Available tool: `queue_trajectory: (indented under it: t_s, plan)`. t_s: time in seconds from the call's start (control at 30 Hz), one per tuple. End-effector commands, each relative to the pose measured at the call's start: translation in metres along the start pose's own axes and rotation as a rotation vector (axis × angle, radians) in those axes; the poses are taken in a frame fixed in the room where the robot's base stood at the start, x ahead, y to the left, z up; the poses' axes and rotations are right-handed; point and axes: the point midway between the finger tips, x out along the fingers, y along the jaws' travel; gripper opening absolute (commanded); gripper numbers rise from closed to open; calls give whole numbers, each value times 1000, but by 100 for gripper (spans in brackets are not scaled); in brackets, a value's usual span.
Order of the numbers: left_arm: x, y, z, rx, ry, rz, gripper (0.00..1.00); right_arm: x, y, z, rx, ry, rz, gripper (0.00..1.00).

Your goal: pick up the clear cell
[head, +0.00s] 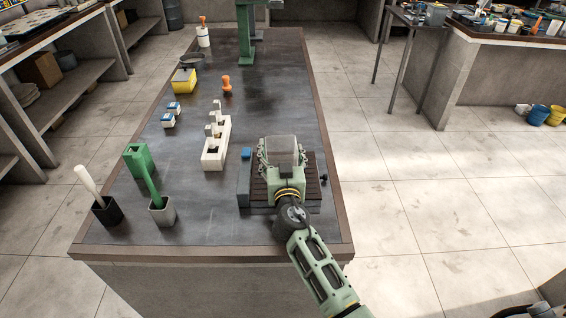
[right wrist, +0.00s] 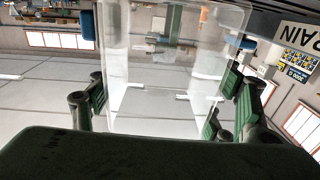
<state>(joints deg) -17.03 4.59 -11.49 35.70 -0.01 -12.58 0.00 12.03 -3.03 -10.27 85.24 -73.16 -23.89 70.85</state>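The clear cell (head: 283,149) is a see-through box above a brown slatted base (head: 259,188) near the right edge of the dark bench. My right gripper (head: 282,158) reaches in from the front, with one finger along each side of the cell. In the right wrist view the clear cell (right wrist: 165,65) fills the space between the green finger pads, and both pads appear to touch its walls. I cannot tell whether the cell's bottom rests on the base. My left gripper is not in view.
Left of the base stands a white rack (head: 215,150) with pale pieces. A green holder (head: 138,160), a grey cup (head: 162,212) and a black cup (head: 106,212) stand front left. An orange-topped piece (head: 227,86) and a yellow container (head: 184,82) are farther back. The bench's front middle is clear.

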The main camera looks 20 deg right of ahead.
Motion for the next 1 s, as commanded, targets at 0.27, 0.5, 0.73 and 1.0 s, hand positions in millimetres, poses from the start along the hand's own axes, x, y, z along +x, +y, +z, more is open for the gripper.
queue_trajectory:
  t_s: [0.27,0.5,0.73,1.0]
  plan:
    - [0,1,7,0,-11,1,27,0,0,0,0,0,0,44]
    - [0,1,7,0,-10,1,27,0,0,-2,0,3,-1,32]
    - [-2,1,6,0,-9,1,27,0,0,-6,1,4,0,32]
    - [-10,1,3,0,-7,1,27,0,0,-42,3,8,0,32]
